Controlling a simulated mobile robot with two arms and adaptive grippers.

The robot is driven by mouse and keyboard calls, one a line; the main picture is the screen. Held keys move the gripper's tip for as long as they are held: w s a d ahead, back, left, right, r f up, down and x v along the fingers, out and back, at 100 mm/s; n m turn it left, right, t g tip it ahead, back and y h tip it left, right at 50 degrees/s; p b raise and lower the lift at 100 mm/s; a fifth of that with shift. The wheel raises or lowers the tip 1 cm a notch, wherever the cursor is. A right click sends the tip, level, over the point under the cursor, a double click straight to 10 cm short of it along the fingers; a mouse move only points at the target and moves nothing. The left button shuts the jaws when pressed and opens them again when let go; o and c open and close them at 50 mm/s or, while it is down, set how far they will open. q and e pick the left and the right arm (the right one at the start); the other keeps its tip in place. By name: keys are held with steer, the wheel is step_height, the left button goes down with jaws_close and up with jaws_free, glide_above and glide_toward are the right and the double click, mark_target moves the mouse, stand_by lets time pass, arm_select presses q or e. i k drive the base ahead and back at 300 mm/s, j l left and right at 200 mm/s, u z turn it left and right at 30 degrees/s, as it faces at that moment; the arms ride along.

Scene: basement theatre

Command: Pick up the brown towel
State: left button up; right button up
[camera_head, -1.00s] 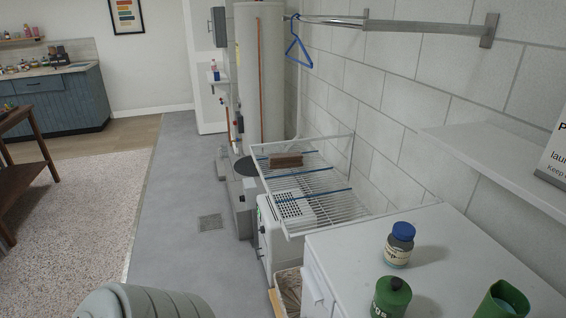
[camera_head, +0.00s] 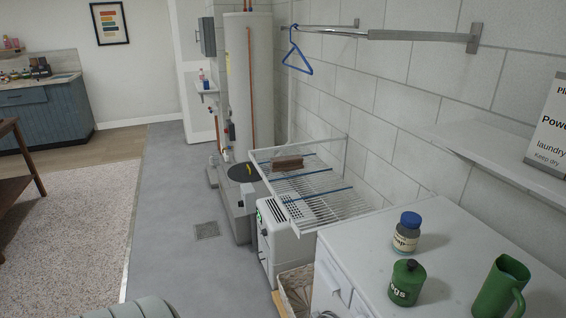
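A small brown folded block (camera_head: 287,163), which looks like the brown towel, lies on the white wire rack (camera_head: 335,207) near its back end. The rack is fixed to the block wall and stands out over a white appliance. Neither of my grippers shows in the head view, so I cannot see how they stand.
A white cabinet (camera_head: 376,245) at the front right bears a blue-capped jar (camera_head: 407,238), a green jar (camera_head: 406,287) and a green jug (camera_head: 499,290). A basket (camera_head: 294,287) stands beside it. The grey floor (camera_head: 170,215) left of the rack is clear.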

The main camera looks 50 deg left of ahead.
mark_target(292, 162)
steer(key=i+j, duration=0.1)
steer(key=j, duration=0.85)
steer(key=i+j, duration=0.15)
steer(key=j, duration=0.35)
steer(key=i+j, duration=0.1)
steer(key=j, duration=0.85)
steer(key=i, duration=0.05)
